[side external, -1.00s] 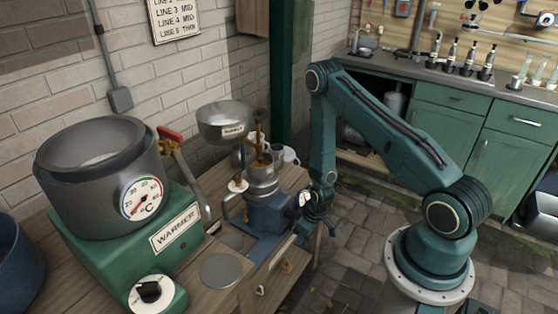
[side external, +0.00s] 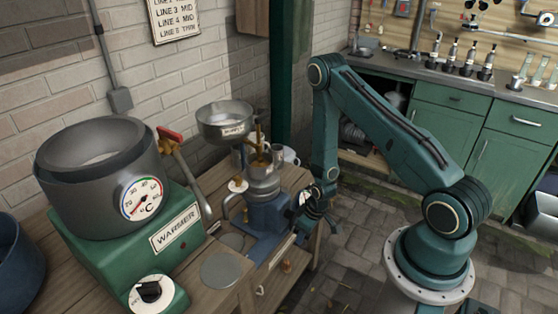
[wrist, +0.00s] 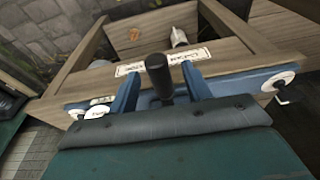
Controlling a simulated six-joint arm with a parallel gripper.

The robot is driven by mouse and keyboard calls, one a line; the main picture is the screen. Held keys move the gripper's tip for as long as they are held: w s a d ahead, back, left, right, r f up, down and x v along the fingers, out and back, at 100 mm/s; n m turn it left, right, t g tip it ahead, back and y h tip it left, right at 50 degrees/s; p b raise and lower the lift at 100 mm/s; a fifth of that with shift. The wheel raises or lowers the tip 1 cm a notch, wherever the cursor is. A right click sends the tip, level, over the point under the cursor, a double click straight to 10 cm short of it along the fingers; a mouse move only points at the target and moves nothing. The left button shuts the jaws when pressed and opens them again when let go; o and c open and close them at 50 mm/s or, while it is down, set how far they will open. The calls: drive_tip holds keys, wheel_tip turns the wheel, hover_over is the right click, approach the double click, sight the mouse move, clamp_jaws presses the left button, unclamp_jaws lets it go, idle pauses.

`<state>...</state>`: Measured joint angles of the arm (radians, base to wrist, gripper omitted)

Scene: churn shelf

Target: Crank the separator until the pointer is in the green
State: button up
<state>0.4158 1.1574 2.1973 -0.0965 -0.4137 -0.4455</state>
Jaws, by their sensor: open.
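The separator (side external: 268,214) stands on the wooden bench, with a blue body, a metal bowl (side external: 225,117) on top and brass parts below it. My gripper (side external: 308,216) is at its right side, by the bench edge. In the wrist view, my gripper (wrist: 160,84) is open, with a blue finger on each side of a dark upright handle (wrist: 157,72). The handle stands between the fingers; I cannot tell whether either finger touches it. The pointer and a green zone cannot be made out.
A green warmer (side external: 120,245) with a large pot and dial stands left of the separator. A round grey plate (side external: 222,270) lies on the bench in front. The paved floor right of the bench is clear around my arm.

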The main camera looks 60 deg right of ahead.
drive_tip(key=shift+v, duration=3.35)
drive_tip(key=shift+w+r, duration=0.3)
drive_tip(key=shift+r, duration=0.2)
drive_tip(key=w+a+r+t, duration=0.1)
drive_tip(key=a+r, duration=0.2)
drive_tip(key=r, duration=1)
drive_tip(key=a+r, duration=0.3)
drive_tip(key=r, duration=0.9)
drive_tip(key=s+a+r+t, duration=0.1)
drive_tip(key=s+a+r, duration=0.2)
drive_tip(key=s+r, duration=0.4)
drive_tip(key=s+a+r+t, duration=0.1)
drive_tip(key=s+a+r, duration=0.2)
drive_tip(key=s+r, duration=0.4)
drive_tip(key=shift+s+r, duration=0.3)
drive_tip(key=shift+s, duration=0.35)
drive_tip(key=shift+w, duration=0.1)
